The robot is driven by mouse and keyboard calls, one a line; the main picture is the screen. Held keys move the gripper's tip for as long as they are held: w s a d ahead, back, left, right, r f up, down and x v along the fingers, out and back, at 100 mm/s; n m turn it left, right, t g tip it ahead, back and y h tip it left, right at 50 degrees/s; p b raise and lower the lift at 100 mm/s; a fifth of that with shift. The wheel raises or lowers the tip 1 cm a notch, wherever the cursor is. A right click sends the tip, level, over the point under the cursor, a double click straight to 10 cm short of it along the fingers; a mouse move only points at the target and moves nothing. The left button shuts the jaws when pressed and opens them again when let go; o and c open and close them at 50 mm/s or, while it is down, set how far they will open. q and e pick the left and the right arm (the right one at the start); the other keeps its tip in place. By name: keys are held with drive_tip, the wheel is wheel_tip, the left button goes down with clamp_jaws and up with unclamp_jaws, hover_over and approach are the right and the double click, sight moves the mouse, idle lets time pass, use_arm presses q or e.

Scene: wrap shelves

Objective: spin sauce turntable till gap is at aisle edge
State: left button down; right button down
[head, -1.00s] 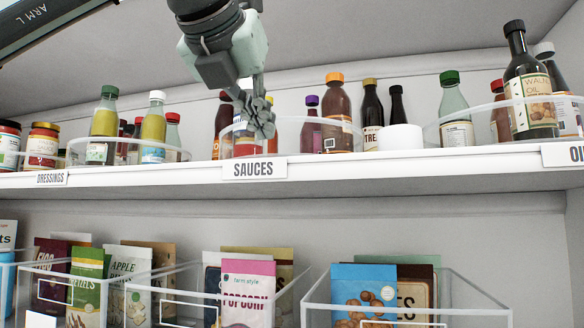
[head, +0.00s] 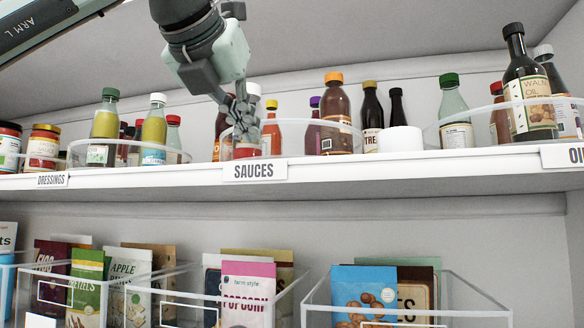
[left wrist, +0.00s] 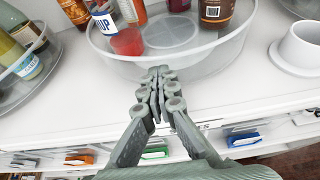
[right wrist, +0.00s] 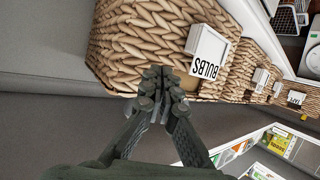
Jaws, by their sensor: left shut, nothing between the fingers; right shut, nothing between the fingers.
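The sauce turntable is a clear round tray with a raised rim (head: 300,143) on the upper shelf, behind the SAUCES label (head: 254,170). My left gripper (head: 247,133) is shut and empty at the front rim (left wrist: 200,64); contact is unclear. My right gripper (right wrist: 162,75) is shut and empty beside a basket.
A dressings turntable (head: 100,155) stands left and an oils turntable (head: 450,130) right. A white cup (head: 400,139) stands close on the right. Clear bins (head: 400,310) of packets fill the lower shelf. Woven baskets (right wrist: 140,40) are near my right gripper.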

use_arm(q)
drive_tip(key=shift+s+a+f+b, duration=0.1)
drive_tip(key=shift+s+a+b, duration=0.15)
drive_tip(key=shift+s+b, duration=0.15)
drive_tip(key=shift+s+a+b, duration=0.25)
drive_tip(key=shift+s+a, duration=0.05)
drive_tip(key=shift+s, duration=0.25)
drive_tip(key=shift+s+a+b, duration=0.25)
drive_tip(key=shift+s, duration=0.3)
drive_tip(key=shift+s, duration=0.1)
drive_tip(key=v, duration=1.2)
